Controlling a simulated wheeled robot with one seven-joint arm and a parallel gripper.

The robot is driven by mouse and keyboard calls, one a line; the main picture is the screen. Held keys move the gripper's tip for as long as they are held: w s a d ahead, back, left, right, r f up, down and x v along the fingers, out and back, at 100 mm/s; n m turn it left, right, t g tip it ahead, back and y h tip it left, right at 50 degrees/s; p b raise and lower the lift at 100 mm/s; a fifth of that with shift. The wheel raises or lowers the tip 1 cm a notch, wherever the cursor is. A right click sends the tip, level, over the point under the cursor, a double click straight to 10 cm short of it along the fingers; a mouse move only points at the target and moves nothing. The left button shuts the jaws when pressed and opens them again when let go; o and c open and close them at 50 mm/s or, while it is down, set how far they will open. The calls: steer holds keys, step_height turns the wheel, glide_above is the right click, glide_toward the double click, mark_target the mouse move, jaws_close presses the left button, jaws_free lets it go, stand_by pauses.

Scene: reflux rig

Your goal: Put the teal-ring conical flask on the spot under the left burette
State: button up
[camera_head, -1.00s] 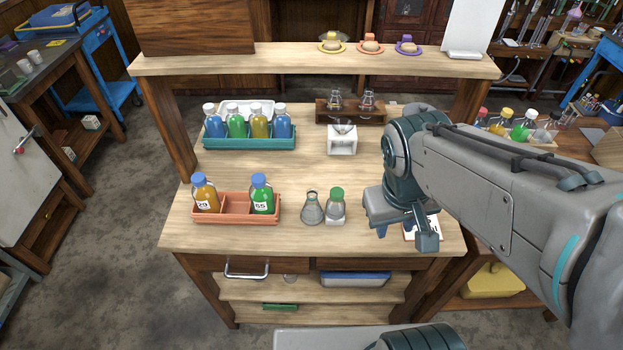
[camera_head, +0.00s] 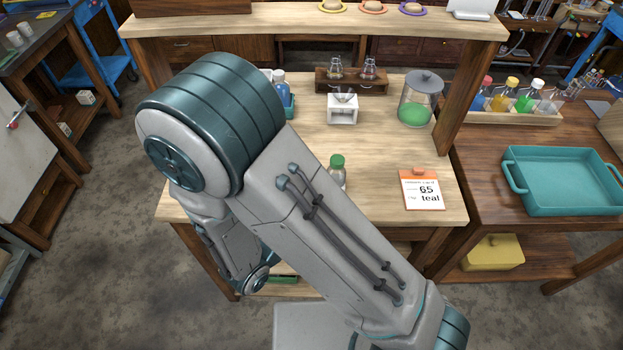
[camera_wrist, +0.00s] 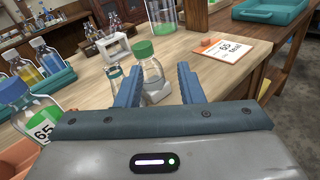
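In the wrist view my gripper (camera_wrist: 158,86) is open, with its two blue fingers apart and nothing held between them. A clear conical flask (camera_wrist: 114,74) stands on the bench beyond the left finger, which partly hides it. Its neck looks bluish, but I cannot make out a teal ring for sure. A green-capped clear bottle (camera_wrist: 152,72) stands just right of the flask, beyond the gap between the fingers. In the head view my arm hides the conical flask and my gripper; the green-capped bottle (camera_head: 337,176) shows at its edge. I cannot identify the left burette or its spot.
A card reading "65 teal" (camera_head: 422,190) lies at the bench's right. A wooden rack (camera_head: 350,85) with two small flasks, a white stand (camera_head: 342,109) and a lidded jar (camera_head: 417,99) stand behind. A numbered bottle (camera_wrist: 32,112) is close at left. A teal tray (camera_head: 562,181) is on the right table.

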steer(key=a+f+n+t+y, duration=0.3)
steer(key=a+n+y, duration=0.1)
steer(key=a+n, duration=0.15)
steer(key=shift+m, duration=0.25)
steer(key=p+x, duration=0.1)
steer(key=x, duration=0.7)
steer(key=shift+p, duration=0.3)
steer(key=p+x, duration=0.1)
steer(key=x, duration=0.4)
steer(key=shift+f+p, duration=0.15)
steer(key=shift+p, duration=0.15)
steer(key=shift+c, duration=0.3)
jaws_close()
